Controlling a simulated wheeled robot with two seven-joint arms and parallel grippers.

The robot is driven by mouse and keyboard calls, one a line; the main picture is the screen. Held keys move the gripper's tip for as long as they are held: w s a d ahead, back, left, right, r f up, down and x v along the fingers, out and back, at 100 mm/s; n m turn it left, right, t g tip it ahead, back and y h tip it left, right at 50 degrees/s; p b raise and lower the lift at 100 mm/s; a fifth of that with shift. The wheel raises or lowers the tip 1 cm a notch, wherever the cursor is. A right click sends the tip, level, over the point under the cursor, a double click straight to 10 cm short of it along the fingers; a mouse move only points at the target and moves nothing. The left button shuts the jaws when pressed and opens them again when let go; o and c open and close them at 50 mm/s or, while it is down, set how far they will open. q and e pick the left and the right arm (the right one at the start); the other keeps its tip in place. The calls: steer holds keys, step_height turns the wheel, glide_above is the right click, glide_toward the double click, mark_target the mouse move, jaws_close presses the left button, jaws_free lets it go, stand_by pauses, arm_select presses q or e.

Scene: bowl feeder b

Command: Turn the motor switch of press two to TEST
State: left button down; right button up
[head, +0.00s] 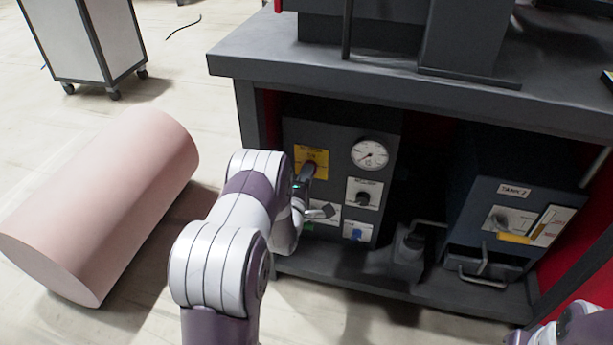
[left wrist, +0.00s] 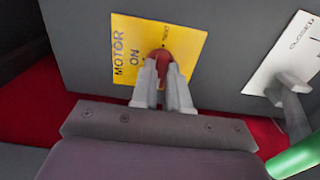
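The motor switch is a red knob (left wrist: 161,57) on a yellow plate (left wrist: 190,45) marked MOTOR ON in the left wrist view. A smaller word by the knob is hard to read. In the head view the yellow plate (head: 318,156) is at the top left of a dark control panel (head: 340,130) under the bench. My left gripper (left wrist: 164,88) has its two grey fingers on either side of the knob's handle, with red filling the gap, and looks shut on it. It also shows in the head view (head: 305,178). My right gripper is out of view.
The panel also carries a gauge (head: 370,154), a black knob (head: 364,199) and a blue knob (head: 355,234). A TANK 2 box (head: 480,185) stands to the right. The bench top (head: 350,70) overhangs both. A pink cylinder (head: 110,200) lies on the floor at left.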

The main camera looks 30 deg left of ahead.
arm_select(q)
steer(key=shift+m, duration=0.3)
steer(key=shift+f+m+p, duration=0.1)
steer(key=shift+m+p, duration=4.4)
steer(key=shift+m, duration=13.1)
steer(key=c, duration=1.1)
jaws_free()
